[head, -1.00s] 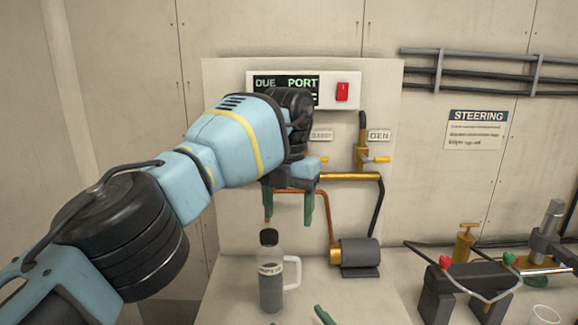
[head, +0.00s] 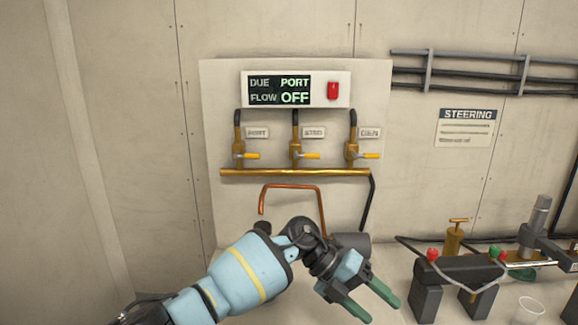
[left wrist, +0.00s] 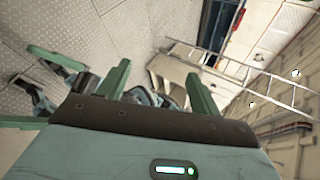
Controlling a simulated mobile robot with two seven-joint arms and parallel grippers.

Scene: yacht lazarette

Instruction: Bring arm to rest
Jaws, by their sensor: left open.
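My left gripper (head: 372,301) is low in front of the bench in the head view, its two green fingers spread with nothing between them. Its fingers also show in the left wrist view (left wrist: 160,80), apart and empty. My left arm crosses the bottom of the head view and hides most of the bottle, of which only the dark cap (head: 263,227) shows. My right gripper (left wrist: 38,85) appears at the left edge of the left wrist view, its green fingers apart with nothing seen between them. It is out of the head view.
The wall panel (head: 216,130) carries a display (head: 280,90) reading DUE PORT, FLOW OFF, a red switch (head: 333,90) and three yellow-handled valves (head: 305,155). A dark cylindrical pump (head: 352,243) is partly behind my arm. Steering hardware (head: 462,268) and a clear cup (head: 530,309) stand right.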

